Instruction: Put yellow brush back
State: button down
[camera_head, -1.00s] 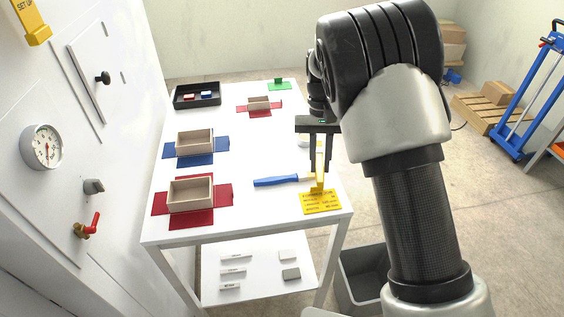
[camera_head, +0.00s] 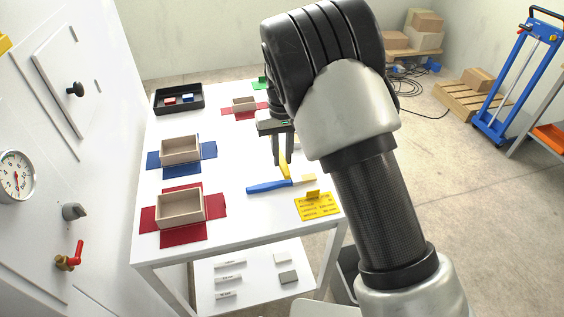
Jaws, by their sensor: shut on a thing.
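My gripper (camera_head: 283,162) points down over the right part of the white table and is shut on a slim yellow object (camera_head: 287,172), which looks like the yellow brush. Its upper part is partly hidden by the fingers. Its lower end shows just behind the blue-handled brush (camera_head: 268,187), which lies on the table with pale bristles to the right. I cannot tell whether the two touch. A yellow printed plate (camera_head: 318,208) with a small upright yellow piece (camera_head: 313,194) is at the table's front right corner, right of my gripper.
On the white table (camera_head: 233,222) are open boxes on a red sheet (camera_head: 182,238), a blue sheet (camera_head: 208,150) and a farther red sheet. A black tray (camera_head: 179,107) is at the back left. A white panel with a gauge, grey knob and red valve handle (camera_head: 70,257) rises at left.

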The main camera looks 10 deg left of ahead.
aim_at(282, 161)
jog(key=shift+f, duration=1.5)
jog(key=shift+f, duration=0.1)
jog(key=shift+f, duration=0.3)
jog(key=c, duration=1.6)
grip_release()
